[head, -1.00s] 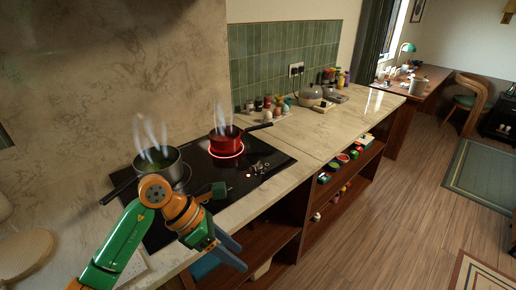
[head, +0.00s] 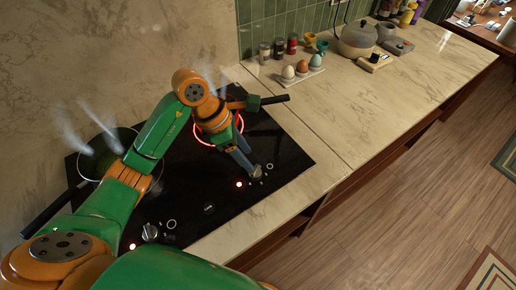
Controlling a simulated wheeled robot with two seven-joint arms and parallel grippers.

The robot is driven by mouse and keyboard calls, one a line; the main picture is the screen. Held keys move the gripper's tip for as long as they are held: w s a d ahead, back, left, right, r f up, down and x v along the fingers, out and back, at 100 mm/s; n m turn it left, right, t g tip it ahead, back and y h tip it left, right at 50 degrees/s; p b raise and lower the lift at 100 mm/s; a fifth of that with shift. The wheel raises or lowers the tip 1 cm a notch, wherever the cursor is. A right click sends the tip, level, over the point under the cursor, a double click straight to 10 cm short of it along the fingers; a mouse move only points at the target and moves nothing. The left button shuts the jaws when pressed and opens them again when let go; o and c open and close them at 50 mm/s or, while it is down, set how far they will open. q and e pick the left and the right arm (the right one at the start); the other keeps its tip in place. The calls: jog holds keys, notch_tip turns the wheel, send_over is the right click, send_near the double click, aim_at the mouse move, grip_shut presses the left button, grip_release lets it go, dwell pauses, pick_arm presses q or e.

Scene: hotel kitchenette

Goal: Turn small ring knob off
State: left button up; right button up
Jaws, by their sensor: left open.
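My left gripper (head: 246,164) reaches over the black cooktop (head: 285,150), its blue-grey fingers pointing down at a small silver knob (head: 257,171) on the front right. The fingertips are at or right beside this knob; I cannot tell whether they touch it. The gripper is open. A red light (head: 239,184) glows near the knob. My right gripper is not in view.
A steaming pan (head: 98,158) stands at the cooktop's left, partly behind my arm. A black pot handle (head: 274,99) sticks out rightward past my wrist. An egg tray (head: 296,80) and spice jars (head: 279,47) stand behind. The counter (head: 375,105) to the right is mostly clear.

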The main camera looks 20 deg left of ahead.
aim_at(250, 178)
pick_arm(q)
jog(key=f, duration=0.1)
jog(key=s+d+f, duration=0.1)
jog(key=s+f, duration=0.1)
jog(key=shift+d+p, duration=0.3)
jog(key=shift+p, duration=0.1)
jog(key=shift+w+f, duration=0.25)
jog(key=shift+f, duration=0.1)
jog(key=shift+w+f, duration=0.25)
jog(key=shift+w, duration=0.25)
jog(key=shift+s+d+r, duration=0.1)
jog(key=shift+s, duration=0.05)
grip_shut()
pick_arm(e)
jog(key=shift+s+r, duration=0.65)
